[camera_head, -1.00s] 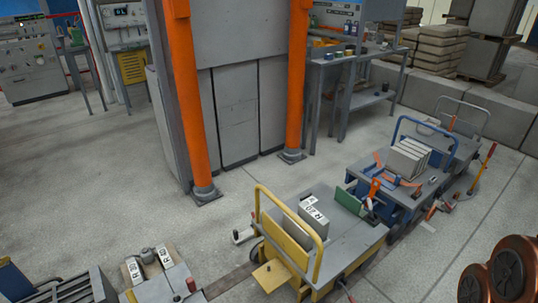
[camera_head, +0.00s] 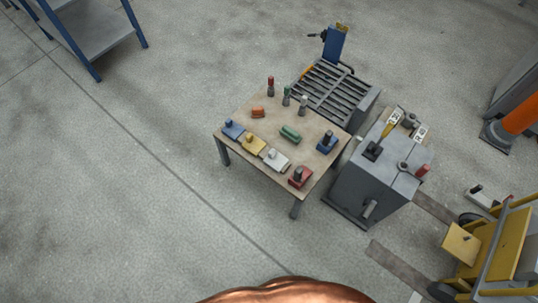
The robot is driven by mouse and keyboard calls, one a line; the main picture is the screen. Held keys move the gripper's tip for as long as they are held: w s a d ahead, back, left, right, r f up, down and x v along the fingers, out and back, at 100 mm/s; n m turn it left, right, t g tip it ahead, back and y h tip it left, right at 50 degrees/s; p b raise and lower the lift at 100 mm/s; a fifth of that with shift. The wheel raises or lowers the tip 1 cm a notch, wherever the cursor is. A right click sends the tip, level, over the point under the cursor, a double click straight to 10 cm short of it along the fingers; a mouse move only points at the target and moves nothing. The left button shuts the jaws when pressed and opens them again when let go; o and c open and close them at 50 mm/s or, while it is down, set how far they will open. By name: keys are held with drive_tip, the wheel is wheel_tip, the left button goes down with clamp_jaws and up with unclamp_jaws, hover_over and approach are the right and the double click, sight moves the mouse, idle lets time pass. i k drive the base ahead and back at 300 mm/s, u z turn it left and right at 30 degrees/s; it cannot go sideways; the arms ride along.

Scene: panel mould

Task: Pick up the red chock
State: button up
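A small wooden-topped table (camera_head: 236,112) stands near the middle of the view with small coloured pieces on it. A red block with a dark knob (camera_head: 300,177) sits at its front right corner. A plain orange-red piece (camera_head: 258,112) lies near its left back side. I cannot tell for sure which of these two is the red chock. Both rest on the tabletop with nothing touching them. My gripper is not in view.
Blue (camera_head: 233,130), yellow (camera_head: 255,145) and white (camera_head: 275,160) blocks line the table's front edge. A green piece (camera_head: 290,133) lies mid-table. A grey machine block (camera_head: 365,185) and a slatted rack (camera_head: 335,88) stand close on the right. The floor at left is open.

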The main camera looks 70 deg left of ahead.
sight(301, 174)
drive_tip(key=u, duration=1)
drive_tip(key=k, duration=1)
drive_tip(key=u, duration=1.45)
drive_tip(key=i, duration=0.5)
drive_tip(key=z, duration=0.05)
